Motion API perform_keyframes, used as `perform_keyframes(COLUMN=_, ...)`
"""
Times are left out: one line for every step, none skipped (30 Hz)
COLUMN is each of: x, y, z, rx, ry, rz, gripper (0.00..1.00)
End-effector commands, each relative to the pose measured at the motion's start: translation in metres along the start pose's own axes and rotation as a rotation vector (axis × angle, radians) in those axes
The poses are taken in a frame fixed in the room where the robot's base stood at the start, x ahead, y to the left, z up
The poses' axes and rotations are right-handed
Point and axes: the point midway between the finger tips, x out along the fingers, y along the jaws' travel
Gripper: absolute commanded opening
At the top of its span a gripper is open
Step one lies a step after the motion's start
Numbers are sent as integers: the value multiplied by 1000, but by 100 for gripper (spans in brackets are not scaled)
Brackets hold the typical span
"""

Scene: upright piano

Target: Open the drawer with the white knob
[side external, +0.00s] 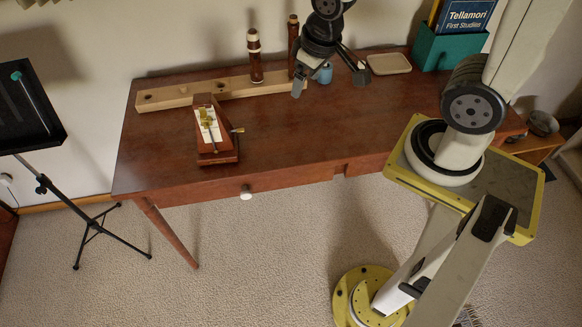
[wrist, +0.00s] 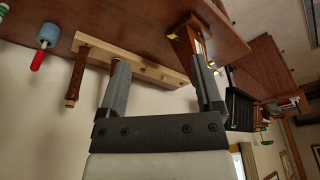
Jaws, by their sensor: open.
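The white knob (side external: 246,192) sticks out from the front of a drawer (side external: 210,196) in the reddish-brown wooden table (side external: 290,125). The drawer front looks flush with the table's front edge, so the drawer appears shut. My gripper (side external: 328,84) is open and empty above the back of the table, well behind and to the right of the knob. In the wrist view my gripper (wrist: 160,64) shows its two grey fingers spread wide. The knob and drawer front do not show in the wrist view.
A metronome (side external: 211,128) stands on the table above the knob. Behind it lies a wooden block (side external: 175,96) holding upright instrument pieces (side external: 254,58). A music stand (side external: 83,212) is left; the floor before the drawer is clear.

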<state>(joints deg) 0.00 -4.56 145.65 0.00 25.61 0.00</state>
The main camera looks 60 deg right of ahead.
Motion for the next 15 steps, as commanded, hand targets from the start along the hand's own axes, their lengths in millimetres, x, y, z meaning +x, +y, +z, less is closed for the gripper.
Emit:
perform_keyframes(x=-6, y=0, z=-2, rx=0, ry=4, rz=0, gripper=84)
perform_keyframes(x=-8, y=0, z=-3, rx=0, ry=4, rz=0, gripper=84)
perform_keyframes(x=-12, y=0, z=-4, rx=0, ry=4, rz=0, gripper=84)
perform_keyframes(x=-15, y=0, z=-4, rx=0, ry=4, rz=0, gripper=84)
perform_keyframes(x=-18, y=0, z=-5, rx=0, ry=3, rz=0, gripper=84)
perform_keyframes(x=-22, y=0, z=-6, rx=0, ry=5, rz=0, gripper=84)
perform_keyframes(x=-25, y=0, z=-7, rx=0, ry=4, rz=0, gripper=84)
perform_keyframes(x=-28, y=0, z=-7, rx=0, ry=4, rz=0, gripper=84)
perform_keyframes(x=-25, y=-4, z=-9, rx=-14, ry=12, rz=-8, gripper=84)
perform_keyframes(x=-24, y=-7, z=-11, rx=-25, ry=21, rz=-15, gripper=84)
perform_keyframes(x=-22, y=-10, z=-13, rx=-35, ry=31, rz=-21, gripper=84)
perform_keyframes(x=-21, y=-13, z=-15, rx=-49, ry=45, rz=-28, gripper=84)
perform_keyframes(x=-20, y=-16, z=-17, rx=-58, ry=55, rz=-34, gripper=84)
perform_keyframes(x=-19, y=-19, z=-19, rx=-70, ry=66, rz=-39, gripper=84)
perform_keyframes(x=-17, y=-22, z=-22, rx=-83, ry=80, rz=-46, gripper=84)
